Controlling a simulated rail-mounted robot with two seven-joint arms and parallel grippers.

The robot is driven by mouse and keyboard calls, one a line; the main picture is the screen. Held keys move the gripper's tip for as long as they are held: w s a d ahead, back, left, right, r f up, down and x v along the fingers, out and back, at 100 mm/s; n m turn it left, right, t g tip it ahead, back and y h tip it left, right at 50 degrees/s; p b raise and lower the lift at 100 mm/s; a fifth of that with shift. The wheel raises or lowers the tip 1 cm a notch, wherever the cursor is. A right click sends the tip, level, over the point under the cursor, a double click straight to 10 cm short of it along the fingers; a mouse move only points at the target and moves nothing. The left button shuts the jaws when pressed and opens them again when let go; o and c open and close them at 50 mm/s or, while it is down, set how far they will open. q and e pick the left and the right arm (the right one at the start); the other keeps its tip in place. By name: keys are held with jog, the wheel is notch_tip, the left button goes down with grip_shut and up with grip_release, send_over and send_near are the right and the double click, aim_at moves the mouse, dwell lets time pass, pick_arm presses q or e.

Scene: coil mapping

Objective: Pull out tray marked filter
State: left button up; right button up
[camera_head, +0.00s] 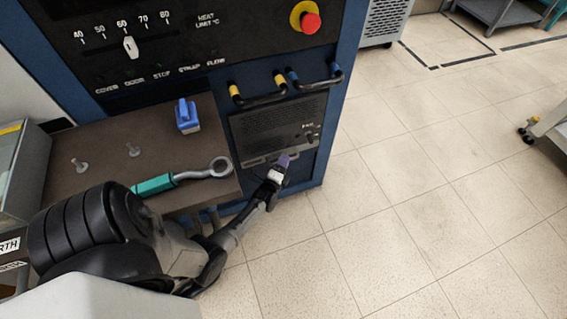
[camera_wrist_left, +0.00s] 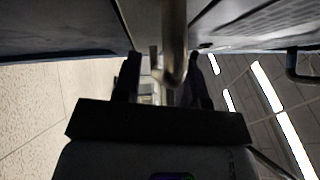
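The dark tray front (camera_head: 270,128) is set low in the blue machine, with a grille and a small pale label too small to read surely. A metal handle runs along its lower edge; its bar shows close up in the left wrist view (camera_wrist_left: 174,45). My left gripper (camera_head: 281,165) is at this handle, at the bottom of the tray front. In the left wrist view its two dark fingers stand apart, with the bar between them and a gap beside the left finger. The tray front looks flush with the machine. My right gripper is out of view.
Two hoses with yellow and blue ends (camera_head: 262,98) sit just above the tray front. A brown worktop (camera_head: 95,145) at left holds a teal-handled wrench (camera_head: 180,178) and a blue block (camera_head: 187,116).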

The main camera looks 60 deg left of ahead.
pick_arm(q)
grip_shut()
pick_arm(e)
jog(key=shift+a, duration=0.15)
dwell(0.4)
